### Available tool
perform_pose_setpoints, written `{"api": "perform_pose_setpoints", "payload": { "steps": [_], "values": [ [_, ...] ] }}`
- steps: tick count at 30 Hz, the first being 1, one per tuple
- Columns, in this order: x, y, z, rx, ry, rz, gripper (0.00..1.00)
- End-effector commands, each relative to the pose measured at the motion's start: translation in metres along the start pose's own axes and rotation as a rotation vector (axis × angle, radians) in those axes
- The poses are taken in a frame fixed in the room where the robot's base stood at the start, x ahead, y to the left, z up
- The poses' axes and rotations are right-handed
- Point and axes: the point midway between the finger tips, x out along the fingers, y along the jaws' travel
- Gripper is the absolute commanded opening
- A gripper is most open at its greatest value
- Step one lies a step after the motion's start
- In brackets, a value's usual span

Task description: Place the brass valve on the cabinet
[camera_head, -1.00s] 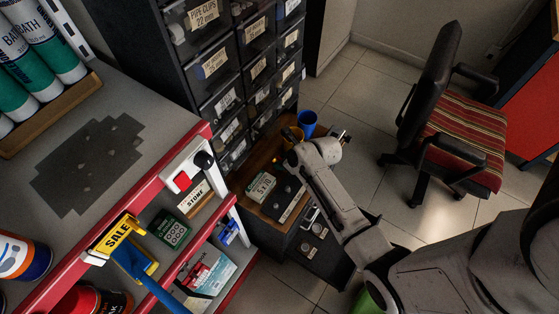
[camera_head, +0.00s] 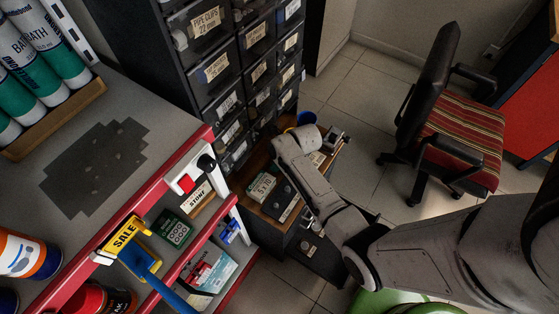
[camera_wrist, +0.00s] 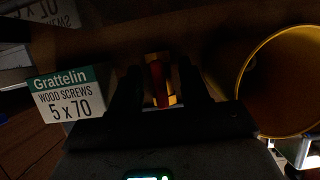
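A brass-coloured piece with a red part, which looks like the brass valve (camera_wrist: 158,82), shows between the two dark fingers of my gripper (camera_wrist: 160,92) in the wrist view. It nearly fills the gap, but I cannot tell whether the fingers press on it. In the head view my arm's end hides the gripper and the valve. My arm reaches over the wooden top of a low dark cabinet (camera_head: 255,190), in front of the drawer unit.
A white-and-green wood screws box (camera_wrist: 67,95) is left of my fingers; a yellow-rimmed round container (camera_wrist: 285,85) is close on the right. A red-edged shelf unit (camera_head: 165,180) is left; a striped chair (camera_head: 460,135) is right.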

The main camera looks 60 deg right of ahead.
Motion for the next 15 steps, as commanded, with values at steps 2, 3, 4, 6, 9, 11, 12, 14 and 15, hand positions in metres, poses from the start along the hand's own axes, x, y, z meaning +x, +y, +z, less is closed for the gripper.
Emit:
{"api": "perform_pose_setpoints", "payload": {
  "steps": [2, 3, 4, 6, 9, 11, 12, 14, 15],
  "values": [
    [0.000, 0.000, 0.000, 0.000, 0.000, 0.000, 0.52],
    [0.000, 0.000, 0.000, 0.000, 0.000, 0.000, 0.52],
    [0.000, 0.000, 0.000, 0.000, 0.000, 0.000, 0.52],
    [0.000, 0.000, 0.000, 0.000, 0.000, 0.000, 0.52],
    [-0.002, 0.000, 0.001, 0.000, 0.000, 0.000, 0.52],
    [-0.004, 0.000, 0.001, 0.000, 0.000, 0.000, 0.52],
    [-0.007, 0.000, 0.000, 0.000, 0.000, 0.000, 0.52],
    [-0.014, 0.000, 0.000, 0.000, 0.000, -0.001, 0.52],
    [-0.019, 0.000, 0.001, -0.001, -0.001, -0.001, 0.52]
  ]
}}
